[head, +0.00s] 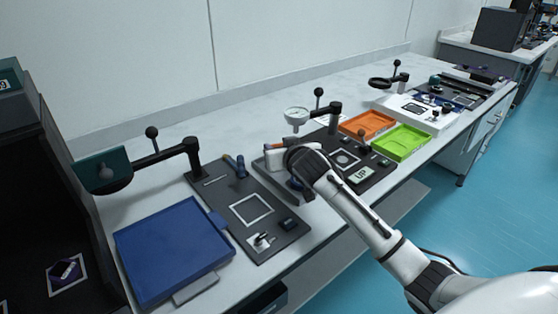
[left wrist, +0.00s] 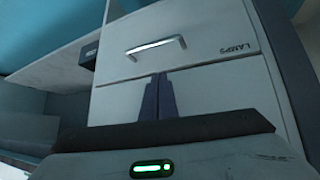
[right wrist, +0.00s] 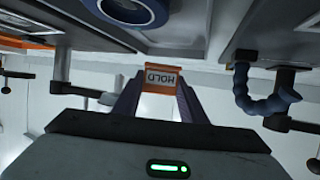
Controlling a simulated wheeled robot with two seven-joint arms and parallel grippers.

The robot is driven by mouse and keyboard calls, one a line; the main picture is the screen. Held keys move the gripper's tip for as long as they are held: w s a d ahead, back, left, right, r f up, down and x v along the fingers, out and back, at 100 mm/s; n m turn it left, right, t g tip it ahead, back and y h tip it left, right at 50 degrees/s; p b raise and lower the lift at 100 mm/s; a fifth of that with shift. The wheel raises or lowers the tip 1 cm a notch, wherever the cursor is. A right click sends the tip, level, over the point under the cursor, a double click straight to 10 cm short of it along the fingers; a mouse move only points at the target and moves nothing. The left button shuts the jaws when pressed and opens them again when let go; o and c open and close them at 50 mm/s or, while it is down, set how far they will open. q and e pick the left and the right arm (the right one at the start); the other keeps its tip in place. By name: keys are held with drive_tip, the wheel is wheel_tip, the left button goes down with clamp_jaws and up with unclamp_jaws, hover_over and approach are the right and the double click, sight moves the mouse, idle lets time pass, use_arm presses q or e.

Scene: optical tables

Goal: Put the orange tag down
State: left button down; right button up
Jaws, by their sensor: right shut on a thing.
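The orange tag (right wrist: 159,69) shows in the right wrist view, with a pale face that reads HOLD upside down in the picture. My right gripper (right wrist: 159,84) is shut on it, one finger at each side. In the head view my right gripper (head: 273,158) is over the worktop, by the left edge of the middle dark board; the tag is hard to make out there. I cannot tell whether the tag touches anything below. My left gripper (left wrist: 158,98) is shut and empty in front of a drawer front; the head view does not show it.
A dark board (head: 223,194) with a white square outline lies left of my right gripper, beside a blue tray (head: 172,250). An UP tag (head: 360,175), an orange tray (head: 374,121) and a green tray (head: 402,141) are to the right. Lamp arms (head: 165,155) stand behind.

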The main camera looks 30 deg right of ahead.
wheel_tip(320, 180, down, 4)
drive_tip(key=shift+r, duration=0.25)
drive_tip(key=shift+f, duration=0.25)
drive_tip(key=shift+f+b, duration=0.15)
drive_tip(key=shift+b, duration=0.2)
drive_tip(key=o, duration=0.7)
drive_tip(key=shift+o, duration=0.2)
